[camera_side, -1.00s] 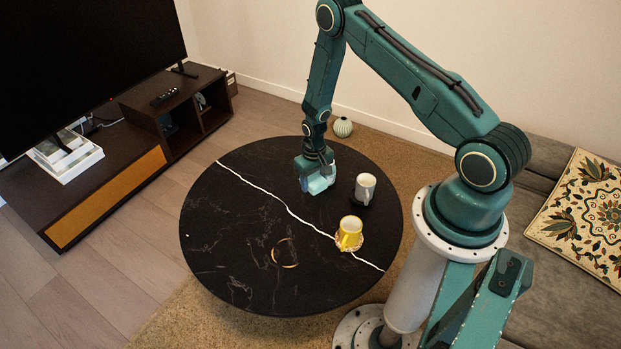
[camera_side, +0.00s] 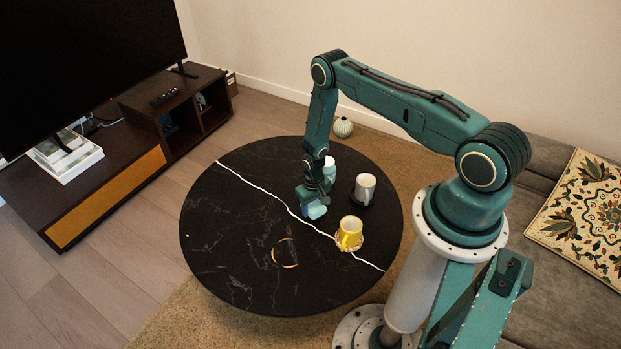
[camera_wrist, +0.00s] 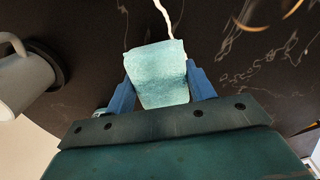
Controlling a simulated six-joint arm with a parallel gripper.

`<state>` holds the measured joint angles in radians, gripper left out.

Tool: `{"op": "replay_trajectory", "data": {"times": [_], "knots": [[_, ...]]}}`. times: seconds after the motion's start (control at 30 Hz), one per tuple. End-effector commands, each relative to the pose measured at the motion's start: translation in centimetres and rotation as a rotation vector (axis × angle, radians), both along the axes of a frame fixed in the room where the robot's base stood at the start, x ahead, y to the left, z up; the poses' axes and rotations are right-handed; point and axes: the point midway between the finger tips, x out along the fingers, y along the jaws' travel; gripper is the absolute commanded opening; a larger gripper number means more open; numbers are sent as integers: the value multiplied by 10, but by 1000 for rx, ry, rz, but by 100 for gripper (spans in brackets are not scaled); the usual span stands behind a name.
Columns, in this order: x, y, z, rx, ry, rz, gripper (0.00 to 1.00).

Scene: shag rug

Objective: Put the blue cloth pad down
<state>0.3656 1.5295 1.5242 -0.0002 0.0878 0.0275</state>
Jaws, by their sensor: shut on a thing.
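The blue cloth pad (camera_side: 316,212) is a pale blue, soft-looking block. It also shows in the wrist view (camera_wrist: 157,75), gripped between two blue fingers. My gripper (camera_side: 313,203) is shut on it, over the black round table (camera_side: 225,255), near the white vein and left of the yellow mug. I cannot tell whether the pad touches the table top. The fingers partly hide its sides.
The yellow mug (camera_side: 349,233) stands on a patterned coaster just right of my gripper. A grey-white mug (camera_side: 365,187) stands on a dark coaster behind it. A pale object (camera_side: 330,168) stands behind my gripper. A gold ring mark (camera_side: 285,253) lies in front; the table's left is clear.

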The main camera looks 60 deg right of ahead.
Motion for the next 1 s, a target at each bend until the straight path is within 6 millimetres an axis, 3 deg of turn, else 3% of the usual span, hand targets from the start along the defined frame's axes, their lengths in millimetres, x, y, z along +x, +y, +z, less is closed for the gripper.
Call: {"op": "replay_trajectory", "data": {"times": [0.23, 0.6, 1.0], "knots": [[0, 0, -5, 0, 1, 0, 29], [0, 0, -36, 0, 1, 0, 29], [0, 0, -39, 0, 0, 0, 29]]}}
